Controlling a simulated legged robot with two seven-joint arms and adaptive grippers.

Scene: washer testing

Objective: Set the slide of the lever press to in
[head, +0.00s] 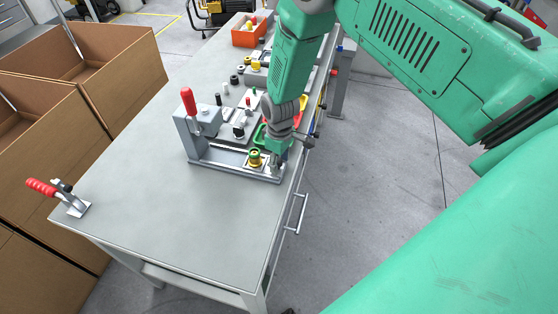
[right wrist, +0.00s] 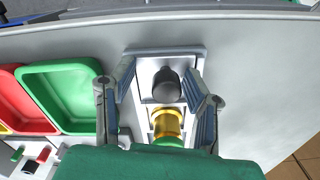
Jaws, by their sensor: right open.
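The lever press (head: 203,122) stands on the grey workbench, with a grey body and a raised red-handled lever (head: 188,101). Its base rail (head: 222,163) runs to the right. The slide, a light plate (right wrist: 148,68), is at the rail's outer end, away from the press body. It carries a gold-yellow cylindrical part (head: 255,157) and a dark knob (right wrist: 166,84). My right gripper (head: 275,168) is over this outer end, pointing down. In the right wrist view its open fingers (right wrist: 162,82) stand on either side of the knob; contact is not clear. My left gripper is not in view.
Green (right wrist: 62,92) and red trays lie beside the press. Small parts and an orange bin (head: 248,37) are farther back. A red-handled toggle clamp (head: 68,198) sits at the bench's left edge. The near bench top is clear. Cardboard boxes (head: 45,125) stand at left.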

